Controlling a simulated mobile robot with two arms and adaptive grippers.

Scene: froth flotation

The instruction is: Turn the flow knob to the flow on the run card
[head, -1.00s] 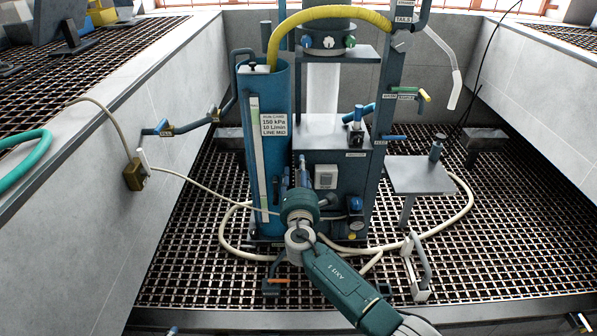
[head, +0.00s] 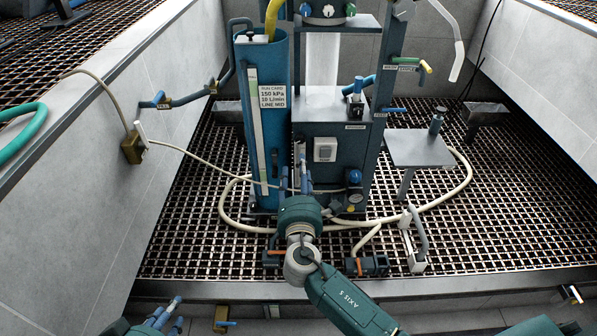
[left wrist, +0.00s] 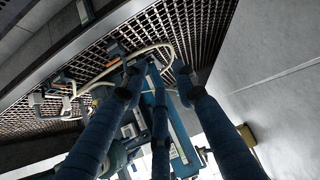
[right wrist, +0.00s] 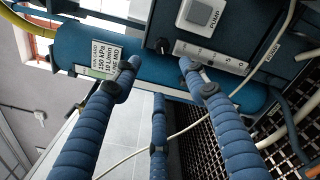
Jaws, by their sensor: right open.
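The run card (head: 273,97) on the blue column reads 150 kPa, 10 L/min, LINE MID; it also shows in the right wrist view (right wrist: 98,58). In that view a black knob (right wrist: 163,46) sits on the dark panel at the end of a pale scale strip (right wrist: 210,57). I cannot read the scale or the knob's setting. My right gripper (head: 292,166) is open and empty, fingers toward the panel; its tips (right wrist: 160,67) lie either side of the knob in the picture, with no clear contact. My left gripper (head: 164,316) is open and empty, low at the left.
A pump switch (head: 325,149) is on the panel, right of the scale. A cream hose (head: 232,208) curves around the rig's foot. A small side table (head: 418,150) stands at the right. Grey walls flank the grated floor.

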